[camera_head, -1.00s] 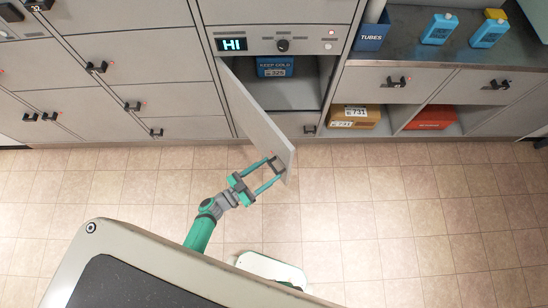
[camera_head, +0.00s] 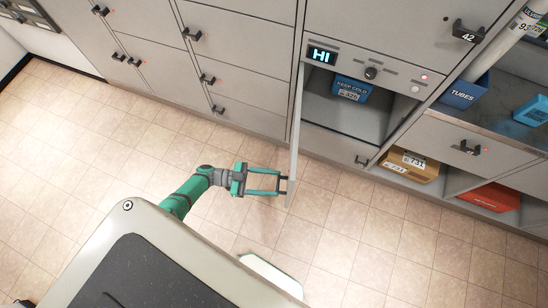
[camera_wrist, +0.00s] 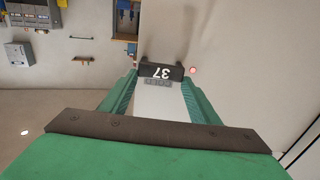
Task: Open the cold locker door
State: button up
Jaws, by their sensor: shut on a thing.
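The cold locker door (camera_head: 296,140) is a grey panel hinged at the left of its opening. It stands wide open, almost edge-on in the head view, and its outer face fills much of the wrist view (camera_wrist: 235,50). Its dark handle (camera_wrist: 162,72), marked 37, lies between my fingertips. My gripper (camera_head: 281,183) is shut on this handle at the door's free end. The open locker compartment (camera_head: 345,118) holds a blue KEEP COLD box (camera_head: 352,89). A panel above it has a display (camera_head: 321,55) reading HI and a dark knob (camera_head: 371,73).
Closed grey lockers (camera_head: 235,60) with dark handles line the wall to the left. Open shelves at the right hold a blue TUBES bin (camera_head: 464,92), a brown box (camera_head: 410,164) and a red box (camera_head: 490,197). The tiled floor (camera_head: 90,150) is clear left of the door.

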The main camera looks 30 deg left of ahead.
jog(key=shift+s+a+f+g, duration=0.1)
jog(key=shift+s+a+g, duration=0.15)
jog(key=shift+a, duration=0.35)
jog(key=o, duration=1.5)
jog(key=shift+w, duration=0.1)
jog(key=shift+a, duration=0.1)
jog(key=v, duration=0.7)
jog(key=shift+a, duration=0.15)
jog(key=shift+s+a, duration=0.1)
jog(key=shift+s, duration=0.1)
